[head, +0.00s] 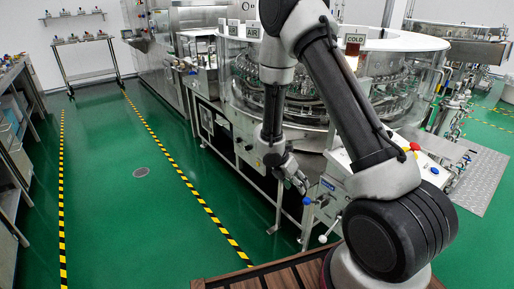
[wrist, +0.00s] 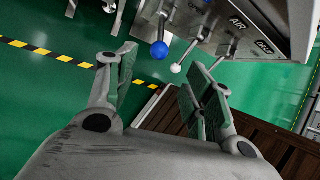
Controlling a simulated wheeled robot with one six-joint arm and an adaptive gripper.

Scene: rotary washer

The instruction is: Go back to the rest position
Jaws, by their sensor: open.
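My gripper (head: 297,181) hangs in front of the rotary washer (head: 242,91), close to the panel side of the machine. In the wrist view my gripper (wrist: 158,98) has its two fingers apart with nothing between them. Beyond the fingertips are a lever with a blue ball knob (wrist: 159,50) and one with a white ball knob (wrist: 176,68). In the head view the blue knob (head: 307,201) and the white knob (head: 323,239) are just below and right of the gripper. I see no contact with them.
Wooden slats (head: 284,276) lie at the bottom of the head view. A workbench (head: 14,130) stands at the left. Green floor with yellow-black tape (head: 188,183) is clear between bench and washer.

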